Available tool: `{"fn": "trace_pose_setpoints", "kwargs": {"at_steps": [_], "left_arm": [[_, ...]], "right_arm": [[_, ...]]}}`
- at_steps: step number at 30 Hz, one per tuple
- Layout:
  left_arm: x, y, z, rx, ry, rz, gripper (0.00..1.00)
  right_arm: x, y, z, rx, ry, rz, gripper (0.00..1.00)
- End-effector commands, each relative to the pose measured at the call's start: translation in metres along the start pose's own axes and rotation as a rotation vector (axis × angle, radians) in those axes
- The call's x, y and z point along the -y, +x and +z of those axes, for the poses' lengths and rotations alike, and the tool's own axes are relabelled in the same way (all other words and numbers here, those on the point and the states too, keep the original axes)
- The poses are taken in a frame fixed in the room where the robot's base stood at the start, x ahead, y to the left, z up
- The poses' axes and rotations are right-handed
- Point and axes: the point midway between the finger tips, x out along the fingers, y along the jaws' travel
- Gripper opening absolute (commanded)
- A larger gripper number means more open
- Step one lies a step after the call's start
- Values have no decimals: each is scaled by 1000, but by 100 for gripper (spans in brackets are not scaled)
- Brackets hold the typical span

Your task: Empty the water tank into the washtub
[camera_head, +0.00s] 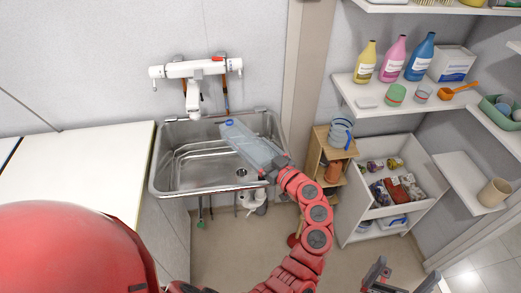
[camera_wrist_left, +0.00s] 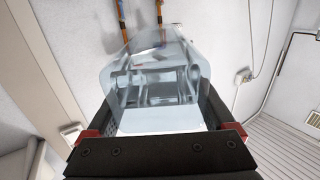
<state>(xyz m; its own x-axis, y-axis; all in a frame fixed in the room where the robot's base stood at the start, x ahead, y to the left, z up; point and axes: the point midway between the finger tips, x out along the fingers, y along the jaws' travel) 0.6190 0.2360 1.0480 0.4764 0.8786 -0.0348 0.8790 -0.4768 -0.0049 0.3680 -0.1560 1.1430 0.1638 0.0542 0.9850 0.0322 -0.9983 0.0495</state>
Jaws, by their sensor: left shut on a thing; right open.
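The water tank (camera_head: 250,146) is a translucent grey-blue container with a blue cap at its far end. It is held over the right part of the metal washtub (camera_head: 167,187), long side slanting toward the back wall. My left gripper (camera_head: 277,168) is shut on its near end. In the left wrist view the clear tank (camera_wrist_left: 155,80) sits between the dark fingers of the left gripper (camera_wrist_left: 157,118). I cannot tell whether water is inside. My right gripper (camera_head: 385,275) is open and empty at the lower right, away from the tub.
A white wall faucet (camera_head: 195,70) hangs above the tub. A white counter (camera_head: 75,170) adjoins it on the left. A wooden shelf (camera_head: 318,150) and a white storage unit (camera_head: 385,165) stand to the right. Wall shelves hold bottles (camera_head: 393,58).

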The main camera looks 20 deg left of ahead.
Motion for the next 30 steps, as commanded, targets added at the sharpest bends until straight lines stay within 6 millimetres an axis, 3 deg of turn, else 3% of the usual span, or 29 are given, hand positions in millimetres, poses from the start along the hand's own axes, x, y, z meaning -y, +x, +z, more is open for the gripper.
{"fn": "trace_pose_setpoints", "kwargs": {"at_steps": [5,10,24,30], "left_arm": [[1,0,-7,189,-13,-3,0],[0,11,2,470,-13,-1,0],[1,26,4,692,-3,-1,0],[1,38,5,819,-3,-1,0]], "right_arm": [[-1,20,-3,0,0,0,100],[-1,23,-3,1,0,0,100],[-4,85,-13,2,-1,1,100],[-5,101,-16,2,-1,1,100]]}}
